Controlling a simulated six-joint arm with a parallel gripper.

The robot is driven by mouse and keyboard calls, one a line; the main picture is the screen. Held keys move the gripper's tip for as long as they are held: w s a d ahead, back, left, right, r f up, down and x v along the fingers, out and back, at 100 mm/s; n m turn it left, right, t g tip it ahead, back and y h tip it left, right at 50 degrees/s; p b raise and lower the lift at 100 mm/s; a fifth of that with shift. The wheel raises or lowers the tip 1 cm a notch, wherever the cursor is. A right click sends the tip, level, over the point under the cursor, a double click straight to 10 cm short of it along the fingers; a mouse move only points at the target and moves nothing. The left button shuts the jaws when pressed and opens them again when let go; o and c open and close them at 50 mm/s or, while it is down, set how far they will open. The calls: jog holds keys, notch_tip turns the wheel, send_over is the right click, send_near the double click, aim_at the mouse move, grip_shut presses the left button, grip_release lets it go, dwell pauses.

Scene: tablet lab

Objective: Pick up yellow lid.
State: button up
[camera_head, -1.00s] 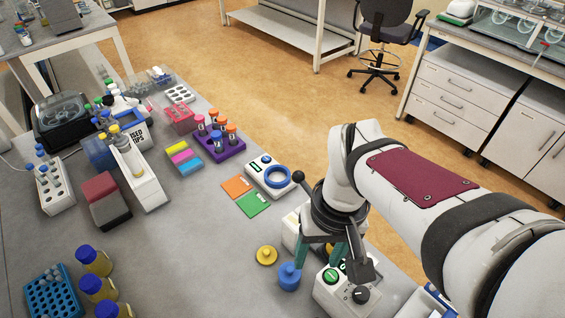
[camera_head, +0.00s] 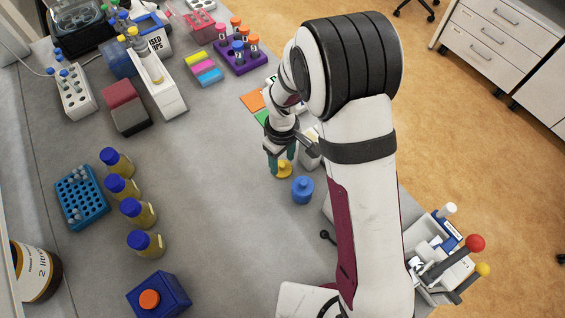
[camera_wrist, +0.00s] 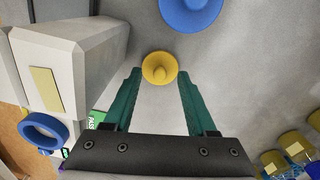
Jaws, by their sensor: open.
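The yellow lid (camera_head: 283,168) is a small round disc with a knob on top, lying on the grey bench. In the wrist view the yellow lid (camera_wrist: 159,68) shows between and just beyond the tips of my two green fingers. My gripper (camera_head: 278,160) is open and empty, pointing down close to the lid; it also shows in the wrist view (camera_wrist: 158,78). I cannot tell the exact height of the fingertips above the bench. A larger blue lid (camera_head: 302,190) with a knob lies just right of and nearer than the yellow one; it shows in the wrist view (camera_wrist: 190,12).
A white device (camera_wrist: 70,65) stands close beside my gripper. Several blue-capped bottles (camera_head: 130,210) stand left of the lids, with a blue tube rack (camera_head: 82,200) beyond. The bench between the bottles and the lids is clear.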

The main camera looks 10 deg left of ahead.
jog(key=shift+f, duration=0.6)
grip_shut()
jog(key=shift+r, duration=0.2)
